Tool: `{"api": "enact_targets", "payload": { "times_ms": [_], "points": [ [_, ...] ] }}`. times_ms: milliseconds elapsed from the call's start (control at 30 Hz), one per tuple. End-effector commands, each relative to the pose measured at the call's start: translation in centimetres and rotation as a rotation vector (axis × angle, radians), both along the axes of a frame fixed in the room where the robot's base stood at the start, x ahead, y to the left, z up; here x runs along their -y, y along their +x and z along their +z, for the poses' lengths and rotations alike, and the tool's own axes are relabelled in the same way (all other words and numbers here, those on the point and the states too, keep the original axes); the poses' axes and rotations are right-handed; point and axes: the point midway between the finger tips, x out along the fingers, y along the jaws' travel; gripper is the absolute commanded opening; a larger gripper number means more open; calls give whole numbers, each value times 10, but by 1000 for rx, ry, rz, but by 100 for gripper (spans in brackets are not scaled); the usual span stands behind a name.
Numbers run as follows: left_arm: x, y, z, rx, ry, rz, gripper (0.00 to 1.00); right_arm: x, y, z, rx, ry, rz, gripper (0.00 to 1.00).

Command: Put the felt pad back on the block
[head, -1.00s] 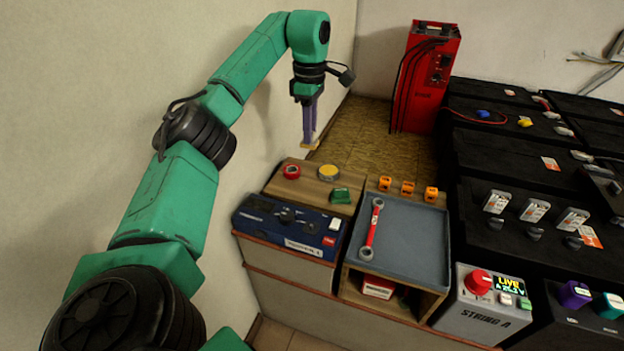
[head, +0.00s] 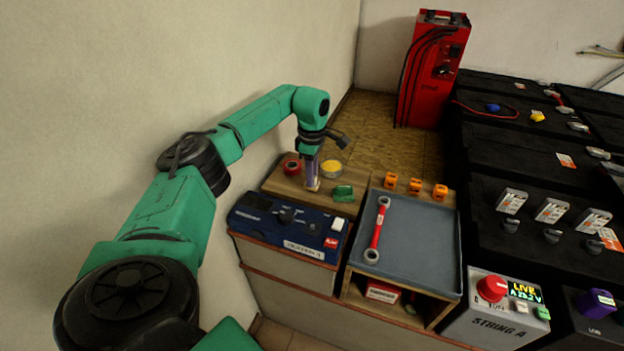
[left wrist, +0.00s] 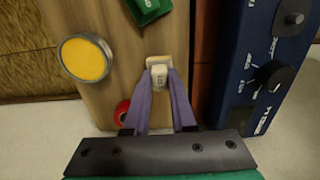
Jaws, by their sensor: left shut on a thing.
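My left gripper (head: 312,188) points down over a light wooden slab (head: 326,206) left of the grey tray. Its purple fingers are shut on a small pale tan piece (left wrist: 158,62), which looks like the felt pad; a whitish part (left wrist: 177,78) shows between the fingers in the left wrist view. The piece is at or just above the slab's surface; I cannot tell whether it touches. No separate block is clear to me. My right gripper is not in view.
On the slab are a red roll (head: 291,166), a yellow-topped round tin (head: 331,169) and a green piece (head: 343,193). A blue device (head: 270,225) stands in front. The tray (head: 420,235) holds a red-handled wrench (head: 378,232). A wall is close on the left.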

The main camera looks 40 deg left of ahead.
Motion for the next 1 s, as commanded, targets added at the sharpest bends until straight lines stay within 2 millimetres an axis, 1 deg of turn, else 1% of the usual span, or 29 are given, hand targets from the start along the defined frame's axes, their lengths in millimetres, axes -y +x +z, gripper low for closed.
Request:
{"api": "enact_targets", "payload": {
  "times_ms": [33,67,267,367,400,433,467,733,833,933,1000],
  "points": [
    [0,0,-9,-1,0,0,0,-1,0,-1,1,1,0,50],
    [0,0,-12,-1,0,0,0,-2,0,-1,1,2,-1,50],
    [0,0,-11,1,0,-1,0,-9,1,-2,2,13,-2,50],
    [0,0,-14,0,0,-1,0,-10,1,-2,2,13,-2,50],
    [0,0,-14,1,0,-1,35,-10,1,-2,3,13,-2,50],
    [0,0,-14,1,0,-1,47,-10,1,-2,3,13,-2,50],
    [0,0,-14,1,0,-1,54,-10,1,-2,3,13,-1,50],
    [0,0,-13,1,0,-1,54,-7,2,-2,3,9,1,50],
    [0,1,-7,3,0,0,54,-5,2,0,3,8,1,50],
    [0,1,11,5,1,0,54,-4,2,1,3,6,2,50],
    [0,2,30,7,0,-1,54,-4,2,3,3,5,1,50]
  ]
}}
